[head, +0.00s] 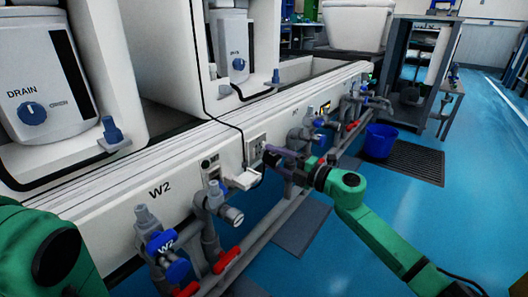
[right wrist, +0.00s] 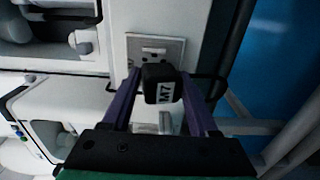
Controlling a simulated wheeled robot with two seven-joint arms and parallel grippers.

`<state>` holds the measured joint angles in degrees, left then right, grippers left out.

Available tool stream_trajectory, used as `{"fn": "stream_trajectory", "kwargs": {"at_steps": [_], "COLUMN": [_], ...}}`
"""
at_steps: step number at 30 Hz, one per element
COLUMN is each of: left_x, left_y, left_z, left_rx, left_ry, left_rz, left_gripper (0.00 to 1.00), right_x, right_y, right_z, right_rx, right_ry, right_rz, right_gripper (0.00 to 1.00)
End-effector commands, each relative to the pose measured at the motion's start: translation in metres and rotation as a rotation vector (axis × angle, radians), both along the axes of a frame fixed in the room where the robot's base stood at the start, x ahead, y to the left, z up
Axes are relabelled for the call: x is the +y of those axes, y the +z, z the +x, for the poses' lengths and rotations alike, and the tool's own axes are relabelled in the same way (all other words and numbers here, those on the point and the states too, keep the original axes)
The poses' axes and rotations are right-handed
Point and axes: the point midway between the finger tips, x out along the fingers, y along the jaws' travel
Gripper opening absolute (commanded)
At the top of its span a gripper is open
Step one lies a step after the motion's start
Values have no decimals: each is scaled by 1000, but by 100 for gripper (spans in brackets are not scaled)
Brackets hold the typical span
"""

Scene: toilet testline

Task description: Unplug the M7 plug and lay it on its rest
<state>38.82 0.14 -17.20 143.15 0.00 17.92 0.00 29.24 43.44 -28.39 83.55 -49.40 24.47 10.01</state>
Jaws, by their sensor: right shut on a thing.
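The M7 plug (right wrist: 164,88) is a black block with a white M7 label in the right wrist view. My right gripper (head: 271,156) has its purple fingers closed on the plug's two sides. The plug is in front of the lower part of a pale socket plate (right wrist: 139,48), which also shows on the bench front in the head view (head: 256,146). I cannot tell whether its pins are in the socket. A white bracket (head: 243,179), perhaps the rest, juts out below and left of the socket in the head view. My left gripper is out of view.
Grey pipes with blue valves (head: 163,242) and red handles (head: 226,260) run below the bench front (head: 110,198). A black cable (head: 215,118) hangs over the bench edge near the socket. A blue bucket (head: 380,141) stands farther off.

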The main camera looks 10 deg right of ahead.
Motion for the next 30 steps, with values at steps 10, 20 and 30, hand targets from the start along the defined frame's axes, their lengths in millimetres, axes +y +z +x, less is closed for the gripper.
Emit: {"fn": "stream_trajectory", "kwargs": {"at_steps": [10,20,30], "left_x": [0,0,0], "left_y": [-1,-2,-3], "left_z": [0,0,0], "left_rx": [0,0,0], "left_ry": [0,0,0], "left_rz": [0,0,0], "left_gripper": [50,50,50], "right_x": [-9,-18,-23], "right_y": [-2,-1,0], "right_z": [-11,-21,-29], "right_rx": [2,1,1], "right_ry": [0,0,2], "right_rz": [-1,-1,-2], "right_gripper": [0,0,0]}}
